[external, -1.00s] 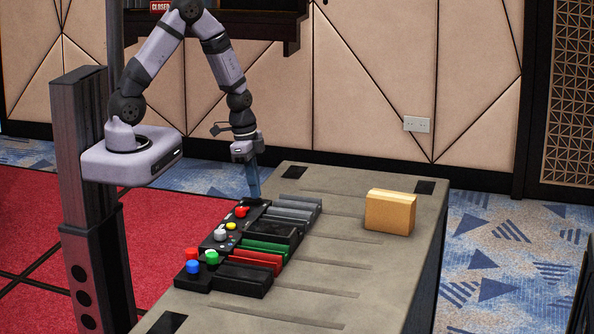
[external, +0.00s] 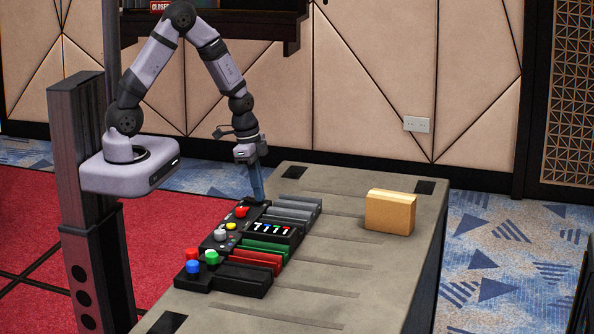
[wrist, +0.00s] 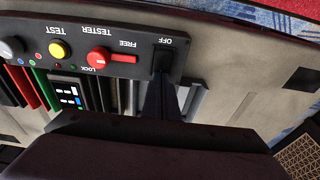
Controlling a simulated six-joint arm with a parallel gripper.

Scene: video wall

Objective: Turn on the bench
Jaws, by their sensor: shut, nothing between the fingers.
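The bench (external: 340,270) is a grey slab table with a black control panel (external: 215,246) along its left side. A small display (external: 272,229) on it is lit, with several coloured marks; it also shows in the wrist view (wrist: 67,97). My gripper (external: 258,197) points down at the panel's far end. In the wrist view its closed fingertips (wrist: 160,84) are at a black switch (wrist: 164,60) beside the upside-down label OFF. The fingertips hide part of the switch; I cannot tell whether they touch it.
Nearby on the panel are a red knob (wrist: 99,58) marked FREE and LOCK and a yellow TEST button (wrist: 58,50). Red, blue and green buttons (external: 193,267) sit at the near end. A tan block (external: 390,212) stands on the clear right side.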

